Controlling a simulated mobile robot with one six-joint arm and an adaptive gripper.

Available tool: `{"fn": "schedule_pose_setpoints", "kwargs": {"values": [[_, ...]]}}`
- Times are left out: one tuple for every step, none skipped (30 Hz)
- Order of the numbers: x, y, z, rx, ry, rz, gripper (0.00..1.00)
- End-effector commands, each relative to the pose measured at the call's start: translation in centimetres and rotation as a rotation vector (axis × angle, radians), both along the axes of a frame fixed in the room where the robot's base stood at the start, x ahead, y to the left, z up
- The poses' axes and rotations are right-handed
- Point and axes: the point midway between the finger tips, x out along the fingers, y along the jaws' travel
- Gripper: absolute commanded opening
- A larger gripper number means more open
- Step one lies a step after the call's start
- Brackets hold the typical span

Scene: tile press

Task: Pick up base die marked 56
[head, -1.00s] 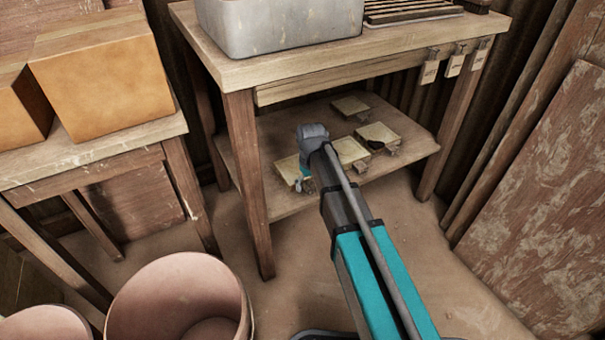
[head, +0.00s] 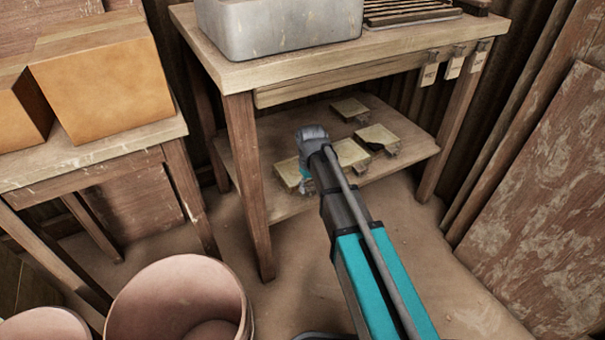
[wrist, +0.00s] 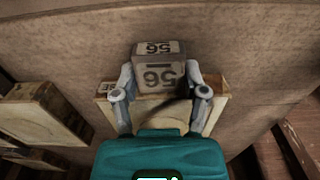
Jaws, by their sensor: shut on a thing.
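The base die marked 56 (wrist: 160,75) shows in the wrist view as a small block with dark 56 marks, upside down in the picture, on two faces. My gripper (wrist: 159,80) is shut on this block, with one grey finger at each side. A pale plate (wrist: 150,120) lies just behind the block, partly covered by it and my gripper; I cannot tell whether the two are joined. In the head view my gripper (head: 305,186) is at the front left of the lower shelf (head: 280,207), beside a pale plate (head: 287,172), and its fingers are mostly hidden.
Other pale dies with small end blocks lie on the shelf, one at the back (head: 350,107) and one to the right (head: 377,137). The tabletop (head: 300,70) overhangs the shelf. A table leg (head: 248,185) stands to the left. A bucket (head: 180,300) is at the front left.

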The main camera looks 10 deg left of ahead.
Motion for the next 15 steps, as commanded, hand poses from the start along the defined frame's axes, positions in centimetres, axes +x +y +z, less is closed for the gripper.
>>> {"fn": "schedule_pose_setpoints", "kwargs": {"values": [[0.04,-0.02,0.0,0.0,-0.001,-0.001,0.0],[0.04,-0.02,0.0,0.0,-0.001,-0.001,0.0],[0.04,-0.02,0.0,0.0,-0.001,-0.001,0.0],[0.04,-0.03,0.0,0.0,-0.001,-0.001,0.0],[0.04,-0.03,0.0,0.0,-0.001,-0.001,0.0],[0.04,-0.03,0.0,0.0,-0.001,-0.001,0.0],[0.04,-0.03,0.01,0.0,-0.001,-0.001,0.0],[0.04,-0.03,0.03,0.0,-0.001,-0.001,0.0],[0.04,-0.03,0.07,-0.001,-0.002,-0.001,0.0],[0.04,-0.03,0.11,-0.001,-0.002,-0.001,0.0],[0.04,-0.03,0.17,-0.001,-0.002,-0.001,0.0],[0.04,-0.03,0.26,0.0,-0.001,-0.001,0.0],[0.04,-0.03,0.34,0.0,-0.001,-0.001,0.0],[0.04,-0.03,0.44,0.0,-0.001,-0.001,0.0],[0.04,-0.02,0.6,0.0,-0.001,-0.001,0.0]]}}
